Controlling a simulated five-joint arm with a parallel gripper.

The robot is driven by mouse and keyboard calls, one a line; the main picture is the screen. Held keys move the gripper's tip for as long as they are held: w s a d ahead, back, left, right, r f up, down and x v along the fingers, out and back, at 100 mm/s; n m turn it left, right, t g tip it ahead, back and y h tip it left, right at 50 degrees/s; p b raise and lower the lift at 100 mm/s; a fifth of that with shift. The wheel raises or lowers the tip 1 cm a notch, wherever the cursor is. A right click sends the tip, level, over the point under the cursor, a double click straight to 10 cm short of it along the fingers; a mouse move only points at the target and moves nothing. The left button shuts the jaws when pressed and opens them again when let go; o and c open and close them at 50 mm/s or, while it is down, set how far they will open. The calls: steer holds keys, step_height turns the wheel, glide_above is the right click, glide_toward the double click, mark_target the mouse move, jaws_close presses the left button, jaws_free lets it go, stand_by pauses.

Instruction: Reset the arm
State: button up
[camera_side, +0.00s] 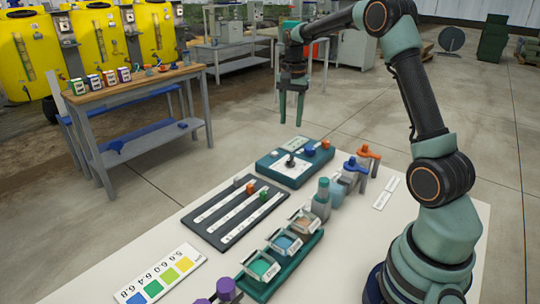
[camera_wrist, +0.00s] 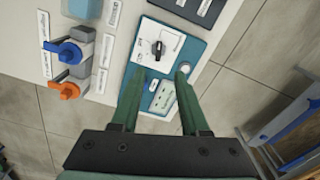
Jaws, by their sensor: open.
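My gripper (camera_side: 291,108) hangs from my raised arm in the side view, fingers pointing down, past the far end of the white table (camera_side: 150,262). Its two green fingers are apart with nothing between them. In the wrist view my gripper (camera_wrist: 160,78) is also open and empty. Below and beyond its fingertips lies a teal control panel (camera_wrist: 192,48) with a black knob on a white plate. The panel also shows in the side view (camera_side: 262,163), with blue and orange buttons along its right side. My gripper is above the panel and not touching it.
Orange (camera_side: 369,152) and blue (camera_side: 356,166) valve handles stand right of the panel. A dark slider board (camera_side: 215,235), a teal tray (camera_side: 300,262) of small bins, a bottle (camera_side: 322,198) and a colour chart (camera_side: 160,278) are on the table. A wooden bench (camera_side: 135,90) stands behind; the floor between is clear.

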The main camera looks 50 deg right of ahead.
steer(key=s+a+r+n+t, duration=0.1)
steer(key=s+a+r+n, duration=0.25)
steer(key=a, duration=0.25)
steer(key=s+a+r+n+t, duration=0.25)
steer(key=a+r+n, duration=0.2)
steer(key=a, duration=0.25)
steer(key=s+a+f+n+t, duration=0.1)
steer(key=s+a+n+t, duration=0.1)
steer(key=s+a+n, duration=0.4)
steer(key=s+a, duration=0.2)
steer(key=s, duration=0.2)
steer(key=shift+a+f+n, duration=0.2)
steer(key=shift+a+n, duration=0.15)
steer(key=shift+n, duration=0.05)
